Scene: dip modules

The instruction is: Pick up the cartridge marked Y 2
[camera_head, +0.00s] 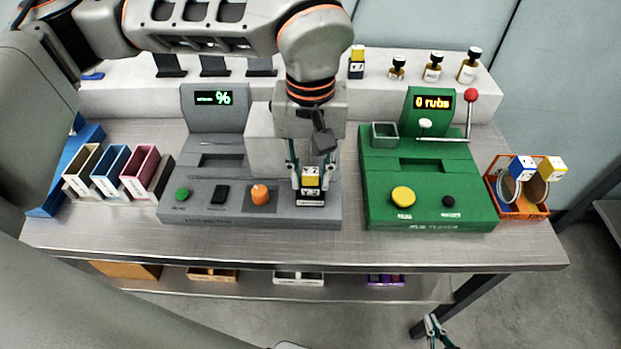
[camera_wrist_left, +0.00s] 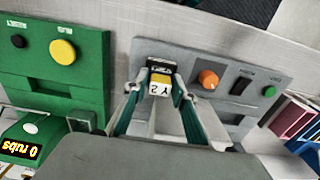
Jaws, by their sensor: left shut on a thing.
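The cartridge marked Y 2 (camera_head: 311,183) has a yellow part, a white label and a dark end. It sits at the right end of the grey machine (camera_head: 250,207), in front of the grey column of my arm. My left gripper (camera_head: 308,178) is shut on it, one finger on each side. In the left wrist view the cartridge (camera_wrist_left: 160,84) is between the fingertips (camera_wrist_left: 157,90), its label reading Y 2 upside down. I cannot tell whether it still touches the machine. My right gripper (camera_head: 436,330) shows at the bottom right, below the table edge; its fingers look apart.
The green machine (camera_head: 430,190) with a red-knobbed lever (camera_head: 470,97) stands right of the gripper. Three coloured holders (camera_head: 110,172) stand at the left. Several small bottles (camera_head: 433,68) and a Y 7 cartridge (camera_head: 356,66) stand on the back shelf.

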